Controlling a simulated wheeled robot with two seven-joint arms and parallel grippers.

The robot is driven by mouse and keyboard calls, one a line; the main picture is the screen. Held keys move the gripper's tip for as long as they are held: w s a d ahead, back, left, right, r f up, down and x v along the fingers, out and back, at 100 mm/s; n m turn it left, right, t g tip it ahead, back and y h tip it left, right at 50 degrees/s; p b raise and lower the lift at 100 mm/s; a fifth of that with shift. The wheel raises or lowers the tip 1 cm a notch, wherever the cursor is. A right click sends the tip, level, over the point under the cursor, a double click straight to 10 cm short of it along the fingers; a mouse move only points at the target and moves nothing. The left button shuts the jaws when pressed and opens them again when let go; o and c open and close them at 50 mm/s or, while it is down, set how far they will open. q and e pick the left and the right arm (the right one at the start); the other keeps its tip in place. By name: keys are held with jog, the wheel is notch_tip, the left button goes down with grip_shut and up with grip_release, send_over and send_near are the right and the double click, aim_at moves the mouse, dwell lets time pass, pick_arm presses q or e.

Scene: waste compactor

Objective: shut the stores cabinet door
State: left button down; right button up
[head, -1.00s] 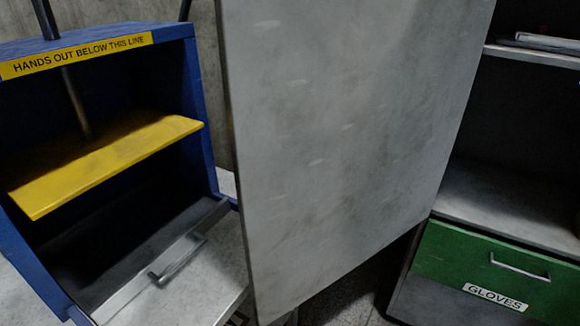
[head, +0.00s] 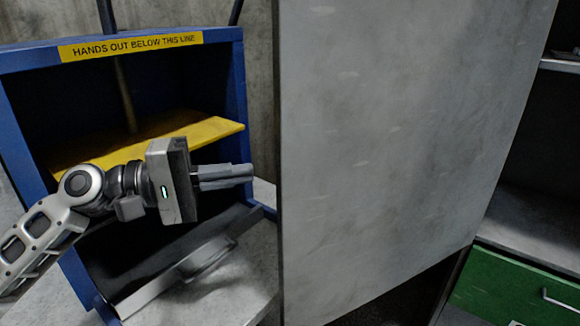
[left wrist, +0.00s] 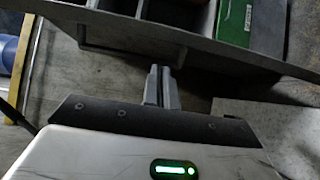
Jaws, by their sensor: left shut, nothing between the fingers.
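The stores cabinet door (head: 400,150) is a large grey panel standing open, its hinge side at the right by the cabinet (head: 530,215). Its free edge is near the middle of the head view. My left gripper (head: 252,173) is shut and empty, just left of that free edge, in front of the blue compactor. A small gap shows between fingertips and door in the head view. In the left wrist view the shut fingers (left wrist: 161,72) point toward the door's long edge (left wrist: 190,42); I cannot tell whether they touch. My right gripper is not in view.
The blue compactor (head: 240,90) with its yellow plate (head: 200,132) stands at the left, behind my left arm. Its grey front flap (head: 180,275) with a handle is folded down. A green drawer (head: 515,285) sits low in the cabinet.

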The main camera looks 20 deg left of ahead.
aim_at(291, 169)
pick_arm(q)
jog(key=p+x, duration=0.2)
jog(key=x, duration=0.5)
jog(key=shift+w+d+r+p, duration=0.1)
jog(key=shift+w+d+p, duration=0.15)
jog(key=shift+p, duration=0.1)
jog(key=shift+w+d, duration=0.1)
jog(key=shift+d, duration=0.2)
